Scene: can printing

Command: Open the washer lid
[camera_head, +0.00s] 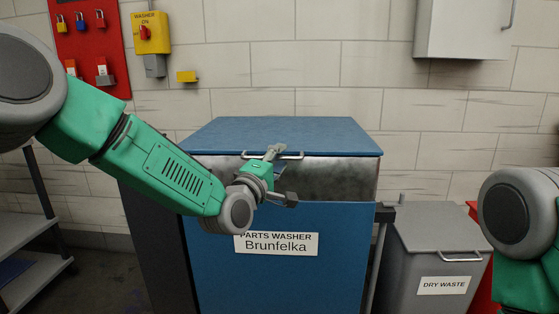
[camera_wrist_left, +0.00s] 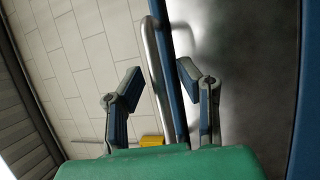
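The parts washer (camera_head: 230,275) is a blue box with a bare-metal upper front and a name label. Its blue lid (camera_head: 300,133) lies flat on top, down. A metal handle (camera_head: 293,156) runs along the lid's front edge. My left gripper (camera_head: 282,174) is in front of the lid's front edge, at the middle of the handle. In the left wrist view, the gripper (camera_wrist_left: 160,72) is open. The handle (camera_wrist_left: 153,62) and blue lid edge (camera_wrist_left: 178,105) show between its fingers, with a gap on each side. My right gripper is out of view.
A yellow washer switch (camera_head: 150,33) and a red lockout board (camera_head: 88,45) hang on the wall. A grey dry waste bin (camera_head: 435,245) stands right of the washer. Grey steps (camera_head: 35,265) are at the left. The space above the lid is clear.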

